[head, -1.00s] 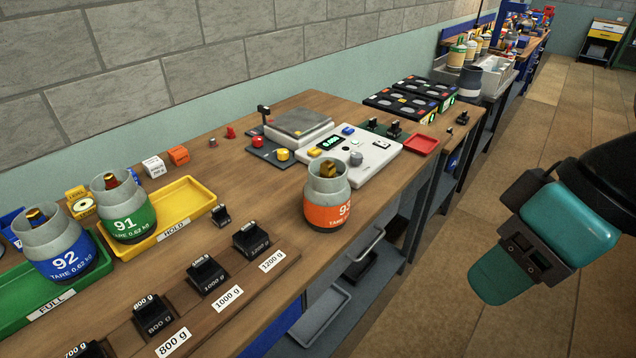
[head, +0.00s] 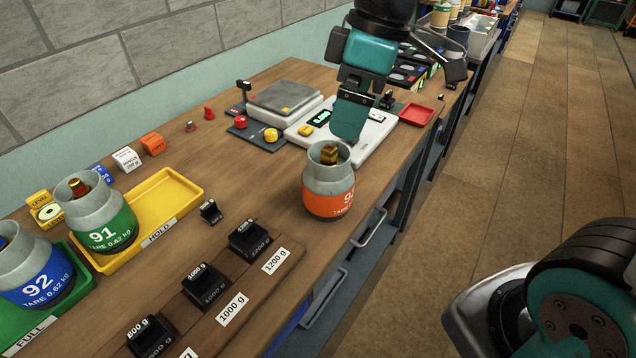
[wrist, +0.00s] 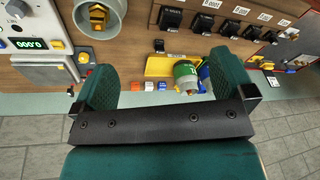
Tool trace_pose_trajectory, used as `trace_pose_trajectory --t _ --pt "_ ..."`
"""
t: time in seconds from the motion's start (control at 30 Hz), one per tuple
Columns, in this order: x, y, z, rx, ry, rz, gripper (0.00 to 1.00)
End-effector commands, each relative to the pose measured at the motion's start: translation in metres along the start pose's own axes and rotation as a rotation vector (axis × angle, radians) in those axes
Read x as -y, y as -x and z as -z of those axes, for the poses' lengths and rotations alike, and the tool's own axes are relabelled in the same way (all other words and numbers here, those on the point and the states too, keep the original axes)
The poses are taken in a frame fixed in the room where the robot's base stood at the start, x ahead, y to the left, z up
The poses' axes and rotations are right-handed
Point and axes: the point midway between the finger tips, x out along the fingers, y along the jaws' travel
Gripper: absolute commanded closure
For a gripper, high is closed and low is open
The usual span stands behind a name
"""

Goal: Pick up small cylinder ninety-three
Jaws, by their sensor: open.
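Small cylinder ninety-three (head: 329,186) is a grey gas cylinder with an orange band and a brass valve inside its collar. It stands upright on the wooden bench, near the front edge. It also shows from above in the wrist view (wrist: 98,20), at the top left. My gripper (head: 350,120) is above and behind it in the head view, over the white scale unit, apart from the cylinder. In the wrist view its two teal fingers (wrist: 168,85) are spread wide with nothing held between them.
Green cylinder 91 (head: 103,225) stands at the yellow HOLD tray (head: 180,190); blue cylinder 92 (head: 40,275) stands in the green FULL tray (head: 75,290). Black weights lie on a wooden rack (head: 225,315). A scale (head: 285,98) and red tray (head: 416,114) lie beyond.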

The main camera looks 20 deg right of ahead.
Motion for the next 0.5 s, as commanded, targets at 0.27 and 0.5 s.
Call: trace_pose_trajectory --t 0.27,0.5 --pt "-0.109 -0.003 0.013 0.084 0.336 -0.025 0.00" --pt "-0.117 -0.039 0.011 0.095 0.376 -0.018 0.00"
